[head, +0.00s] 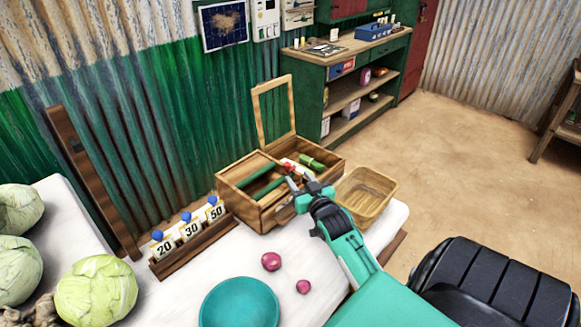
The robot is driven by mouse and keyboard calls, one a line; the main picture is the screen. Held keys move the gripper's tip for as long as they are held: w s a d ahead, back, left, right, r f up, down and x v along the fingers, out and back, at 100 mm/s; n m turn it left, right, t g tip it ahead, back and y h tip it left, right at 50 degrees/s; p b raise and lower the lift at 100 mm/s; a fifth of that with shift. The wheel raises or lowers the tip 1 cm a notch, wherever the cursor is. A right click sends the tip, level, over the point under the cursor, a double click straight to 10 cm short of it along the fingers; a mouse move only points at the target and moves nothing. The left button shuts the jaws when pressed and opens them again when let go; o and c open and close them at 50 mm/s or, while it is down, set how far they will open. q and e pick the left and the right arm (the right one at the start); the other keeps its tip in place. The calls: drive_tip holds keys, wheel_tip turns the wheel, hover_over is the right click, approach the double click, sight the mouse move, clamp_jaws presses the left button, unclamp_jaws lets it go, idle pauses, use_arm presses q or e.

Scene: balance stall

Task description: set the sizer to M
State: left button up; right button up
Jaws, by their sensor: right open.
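A wooden box (240,191) with an upright open frame lid (257,118) stands at the back of the white table. It looks like the sizer, but no M mark can be read on it. Inside are long green pieces (262,187), a short green piece (312,161) and a small red part (288,167). My right gripper (292,183) is open over the front right side of the box, close to the red part. Whether it touches anything cannot be told. The gripper hides part of the box's inside and front wall. My left gripper is not in view.
A wicker basket (378,187) stands right of the box. Weights marked 20, 30 and 50 (191,230) sit in a wooden rack at left. Cabbages (96,290), a teal bowl (240,306) and two pink-red round items (271,261) are on the table (205,274).

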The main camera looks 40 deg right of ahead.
sight(288, 166)
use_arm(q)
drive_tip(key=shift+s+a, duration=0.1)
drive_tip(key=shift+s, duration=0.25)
use_arm(e)
drive_tip(key=x, duration=0.6)
drive_tip(key=shift+w, duration=0.25)
clamp_jaws()
drive_tip(key=shift+w+r+p, duration=0.2)
drive_tip(key=shift+w+p, duration=0.15)
drive_tip(key=shift+p, duration=0.25)
drive_tip(key=shift+w+f, duration=0.1)
drive_tip(key=shift+w, duration=0.1)
drive_tip(key=shift+f, duration=0.1)
drive_tip(key=shift+c, duration=1.4)
unclamp_jaws()
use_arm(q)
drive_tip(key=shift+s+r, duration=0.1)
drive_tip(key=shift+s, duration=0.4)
use_arm(e)
drive_tip(key=shift+o, duration=1.4)
